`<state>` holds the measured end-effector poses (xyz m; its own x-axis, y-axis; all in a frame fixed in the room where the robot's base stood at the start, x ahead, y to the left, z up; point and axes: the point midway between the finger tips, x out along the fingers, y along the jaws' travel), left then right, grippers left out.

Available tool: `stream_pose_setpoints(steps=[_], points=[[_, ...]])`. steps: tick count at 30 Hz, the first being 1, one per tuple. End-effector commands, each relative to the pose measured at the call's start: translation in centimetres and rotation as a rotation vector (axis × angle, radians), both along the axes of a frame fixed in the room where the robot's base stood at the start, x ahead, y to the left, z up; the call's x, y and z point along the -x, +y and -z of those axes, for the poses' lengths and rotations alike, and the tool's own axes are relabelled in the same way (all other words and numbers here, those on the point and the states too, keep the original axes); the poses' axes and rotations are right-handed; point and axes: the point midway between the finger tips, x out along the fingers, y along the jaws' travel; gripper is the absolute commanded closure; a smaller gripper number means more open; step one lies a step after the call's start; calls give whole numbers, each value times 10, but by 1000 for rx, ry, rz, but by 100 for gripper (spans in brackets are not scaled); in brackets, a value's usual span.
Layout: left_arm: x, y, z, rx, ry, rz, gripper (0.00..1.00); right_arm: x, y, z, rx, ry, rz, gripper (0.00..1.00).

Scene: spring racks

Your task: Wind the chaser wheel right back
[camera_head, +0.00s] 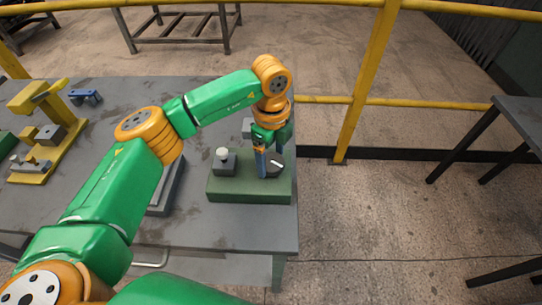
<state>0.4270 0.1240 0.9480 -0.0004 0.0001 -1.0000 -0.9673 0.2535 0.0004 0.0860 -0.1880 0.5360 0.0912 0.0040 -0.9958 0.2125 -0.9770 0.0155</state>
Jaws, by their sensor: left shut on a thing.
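A green base block (245,194) sits near the right end of the grey table. On its right part is a dark round piece with a white mark, which I take for the chaser wheel (277,168). My left gripper (267,170) points down over this part and is shut on the wheel. The fingers and wrist hide part of the wheel, and its exact grip point is too small to tell. My right gripper is not in view.
A dark block with a white knob (224,157) stands on the base's left part. A yellow rack (40,150) and a small blue bracket (86,96) are at the table's left. A grey part (165,195) lies partly behind my arm. A yellow rail (365,75) runs behind.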

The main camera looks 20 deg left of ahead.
Motion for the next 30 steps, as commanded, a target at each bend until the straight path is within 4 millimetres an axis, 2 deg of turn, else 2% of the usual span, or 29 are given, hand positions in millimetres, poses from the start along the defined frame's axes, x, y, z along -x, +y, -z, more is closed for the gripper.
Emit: stream_pose_setpoints(steps=[14,15,17,25,30], points=[[0,0,0,1,-2,-14,75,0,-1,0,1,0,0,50],[0,0,0,1,-2,-13,14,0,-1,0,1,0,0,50],[0,0,0,0,-1,-13,0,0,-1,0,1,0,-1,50],[-1,0,-5,1,-3,-13,0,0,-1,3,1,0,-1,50],[-1,0,-39,1,-6,-14,0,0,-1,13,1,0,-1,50]])
